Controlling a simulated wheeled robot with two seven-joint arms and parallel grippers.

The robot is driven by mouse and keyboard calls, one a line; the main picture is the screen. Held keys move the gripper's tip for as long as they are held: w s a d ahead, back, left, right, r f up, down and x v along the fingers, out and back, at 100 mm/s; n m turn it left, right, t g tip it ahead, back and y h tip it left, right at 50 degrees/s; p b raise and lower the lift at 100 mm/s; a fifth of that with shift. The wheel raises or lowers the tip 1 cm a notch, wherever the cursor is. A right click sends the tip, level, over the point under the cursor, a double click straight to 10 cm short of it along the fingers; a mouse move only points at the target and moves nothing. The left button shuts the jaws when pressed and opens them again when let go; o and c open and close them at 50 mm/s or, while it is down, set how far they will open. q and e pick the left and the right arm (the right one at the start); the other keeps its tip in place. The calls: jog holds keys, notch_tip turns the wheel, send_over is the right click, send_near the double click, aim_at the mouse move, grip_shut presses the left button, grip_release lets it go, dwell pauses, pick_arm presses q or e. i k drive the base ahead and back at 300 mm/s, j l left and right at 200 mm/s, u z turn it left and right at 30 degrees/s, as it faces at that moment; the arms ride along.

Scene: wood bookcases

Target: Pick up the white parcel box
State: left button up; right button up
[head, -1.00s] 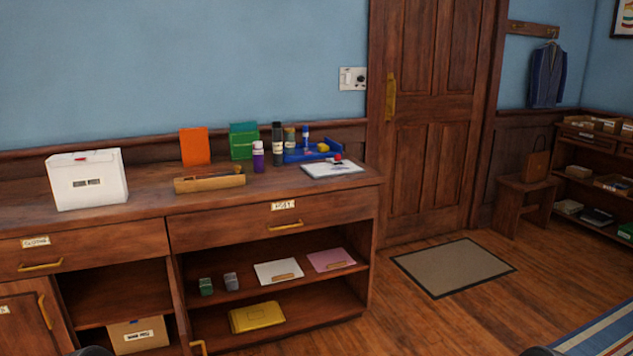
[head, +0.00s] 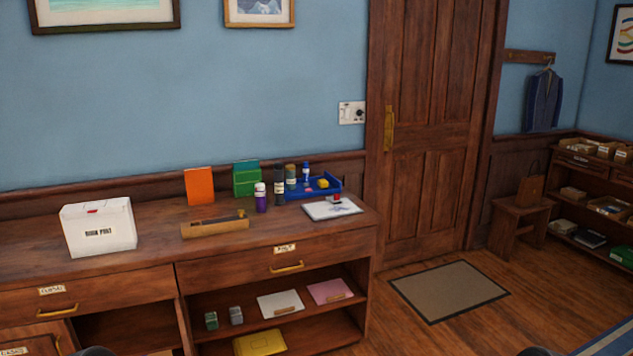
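A white box (head: 98,232) with a dark printed label on its front stands upright on the left part of the wooden counter (head: 150,258). A small red mark shows on its top. It is the only white box in view, and nothing touches it from above. Neither of my grippers can be made out. Only small dark rounded parts, probably of my own arms, show at the bottom edge, well apart from the box.
Right of the box are a wooden tray (head: 215,228), an orange book (head: 199,186), a green box (head: 246,178), bottles, a blue tray (head: 315,188) and a white pad (head: 332,208). Below are drawers and open shelves. Floor by the mat (head: 449,290) is clear.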

aim_at(88, 235)
jog(key=i+u, duration=0.1)
jog(key=u, duration=0.7)
jog(key=i+l+u, duration=0.25)
jog(key=l+u, duration=0.2)
jog(key=l, duration=0.25)
jog(key=i+l+u, duration=0.1)
jog(key=l+u, duration=0.15)
jog(key=l, duration=0.15)
jog(key=l+u, duration=0.2)
jog(key=l, duration=0.2)
jog(key=i+l, duration=0.1)
jog(key=l, duration=0.4)
jog(key=i, duration=0.05)
